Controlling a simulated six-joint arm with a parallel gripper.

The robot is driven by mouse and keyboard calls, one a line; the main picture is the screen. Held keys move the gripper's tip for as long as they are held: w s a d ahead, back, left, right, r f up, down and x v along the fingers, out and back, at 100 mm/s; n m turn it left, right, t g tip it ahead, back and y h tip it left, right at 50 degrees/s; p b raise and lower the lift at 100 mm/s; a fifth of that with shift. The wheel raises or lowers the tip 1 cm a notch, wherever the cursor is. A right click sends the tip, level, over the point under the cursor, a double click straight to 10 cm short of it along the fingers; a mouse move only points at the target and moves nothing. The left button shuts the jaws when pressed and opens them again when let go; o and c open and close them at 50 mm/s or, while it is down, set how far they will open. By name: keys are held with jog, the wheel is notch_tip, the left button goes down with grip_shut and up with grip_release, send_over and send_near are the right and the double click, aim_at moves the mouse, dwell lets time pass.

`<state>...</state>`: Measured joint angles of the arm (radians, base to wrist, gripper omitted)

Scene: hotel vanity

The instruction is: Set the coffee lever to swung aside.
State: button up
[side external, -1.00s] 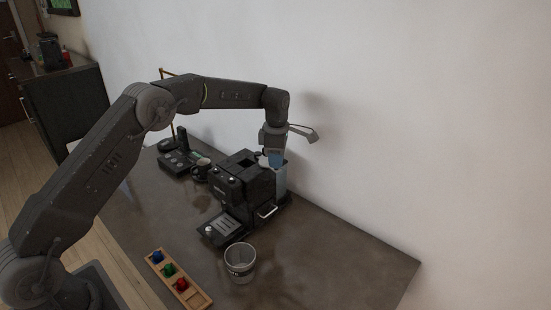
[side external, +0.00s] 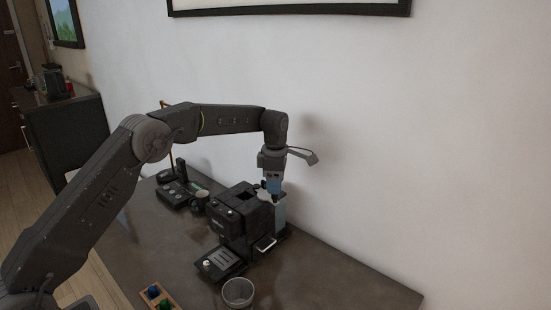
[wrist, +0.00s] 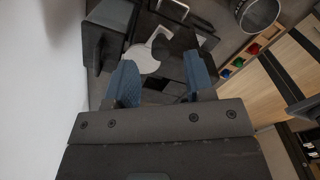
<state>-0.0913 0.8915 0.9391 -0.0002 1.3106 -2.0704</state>
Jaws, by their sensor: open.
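The black coffee machine (side external: 232,218) stands on the dark counter, close to the wall. A pale grey lever (side external: 264,191) with a rounded end lies across its top, and it also shows in the wrist view (wrist: 143,57). My gripper (side external: 274,196) points down over the machine's rear right part, beside the lever. In the wrist view my gripper (wrist: 160,88) has its two blue fingers apart with nothing held between them. The lever is just beyond the fingertips, nearer the left finger. I cannot tell whether a finger touches it.
A bluish tank (side external: 281,214) is at the machine's back right. A cup (side external: 238,292) stands in front of the machine. A wooden rack with coloured capsules (side external: 160,299) is at front left. A mug (side external: 200,198) and a telephone (side external: 174,192) stand left. The counter's right side is clear.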

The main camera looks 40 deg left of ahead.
notch_tip(320, 180, up, 11)
jog(key=shift+f, duration=0.15)
dwell(0.4)
jog(key=s+d+r+m+t, duration=0.2)
jog(key=s+r+m, duration=0.4)
jog(key=s, duration=0.4)
jog(key=s+d+r+m+t, duration=0.1)
jog(key=s+d+r+m, duration=0.1)
jog(key=s+r+m, duration=0.45)
jog(key=s+f+m+t, duration=0.1)
jog(key=s+f+m, duration=0.2)
jog(key=s, duration=0.4)
jog(key=s+d+f+m, duration=0.1)
jog(key=s+f+m, duration=0.3)
jog(key=s, duration=0.3)
jog(key=s+f+m+t, duration=0.1)
jog(key=s+f+m, duration=0.3)
jog(key=s, duration=0.3)
jog(key=shift+s+d+m+t, duration=0.2)
jog(key=shift+s+m+t, duration=0.15)
jog(key=shift+m, duration=0.3)
